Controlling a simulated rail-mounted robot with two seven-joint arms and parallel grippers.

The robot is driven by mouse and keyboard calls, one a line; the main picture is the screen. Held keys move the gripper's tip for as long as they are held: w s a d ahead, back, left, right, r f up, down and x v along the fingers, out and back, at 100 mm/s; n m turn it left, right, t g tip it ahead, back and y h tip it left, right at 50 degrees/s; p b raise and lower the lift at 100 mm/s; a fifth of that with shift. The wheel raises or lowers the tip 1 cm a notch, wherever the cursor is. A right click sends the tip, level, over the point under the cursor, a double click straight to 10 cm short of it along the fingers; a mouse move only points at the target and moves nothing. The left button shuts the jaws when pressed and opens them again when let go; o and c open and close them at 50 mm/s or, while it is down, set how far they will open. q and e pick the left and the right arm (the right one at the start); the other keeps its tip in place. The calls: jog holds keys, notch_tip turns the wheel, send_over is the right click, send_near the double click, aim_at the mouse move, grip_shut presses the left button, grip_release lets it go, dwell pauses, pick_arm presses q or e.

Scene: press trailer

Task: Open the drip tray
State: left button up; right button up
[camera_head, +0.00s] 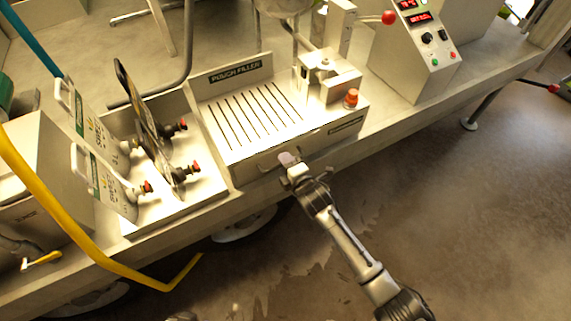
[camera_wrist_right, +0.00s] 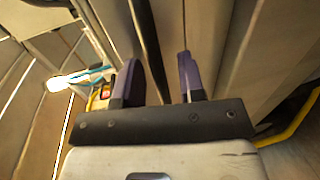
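The drip tray (camera_head: 228,121) is the slotted metal tray in the front of the pouch filler, and it looks shut. Its front face carries a bar handle (camera_head: 268,166) low down. My right gripper (camera_head: 289,160) is at the right part of this front face, close to the handle; contact cannot be made out. In the right wrist view its two dark fingers (camera_wrist_right: 158,78) stand apart, with a pale metal surface and a long dark strip beyond and between them. I see nothing clearly clamped. My left gripper is not in view.
A red button (camera_head: 351,97) sits on the filler's right side. A yellow bar (camera_head: 75,232) curves at the lower left. The floor (camera_head: 450,190) in front right is clear.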

jog(key=shift+w, duration=0.15)
jog(key=shift+c, duration=0.3)
grip_shut()
dwell(0.3)
